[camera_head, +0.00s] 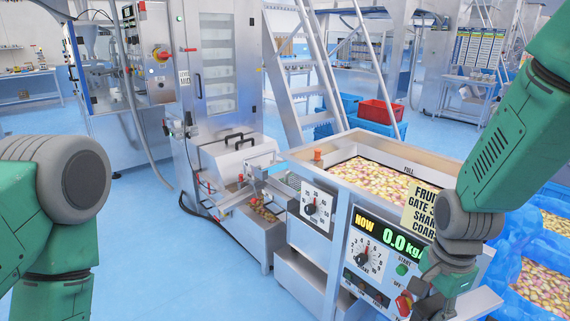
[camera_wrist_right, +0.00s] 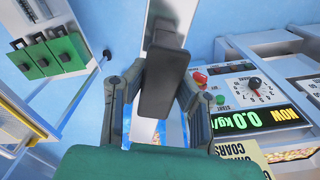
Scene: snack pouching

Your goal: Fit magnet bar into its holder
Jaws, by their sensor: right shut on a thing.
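In the right wrist view my right gripper (camera_wrist_right: 163,92) is shut on a dark grey, blocky piece (camera_wrist_right: 163,85), which I take to be the handle end of the magnet bar. A bright metal strip (camera_wrist_right: 172,14) shows beyond it; I cannot tell whether the two are joined. In the head view my right gripper (camera_head: 436,290) is low at the right, by the front of the control panel, and its fingers and load are mostly hidden. My left arm is at the left, with its gripper out of view. I cannot make out the holder for certain.
A metal hopper (camera_head: 294,157) full of snacks stands beside the right arm, with a display panel (camera_head: 382,243) and dials. A red stop button (camera_wrist_right: 200,78) is close to the right fingers. Green blocks with black tops (camera_wrist_right: 67,53) are at the wrist view's left. Blue floor is open at centre-left.

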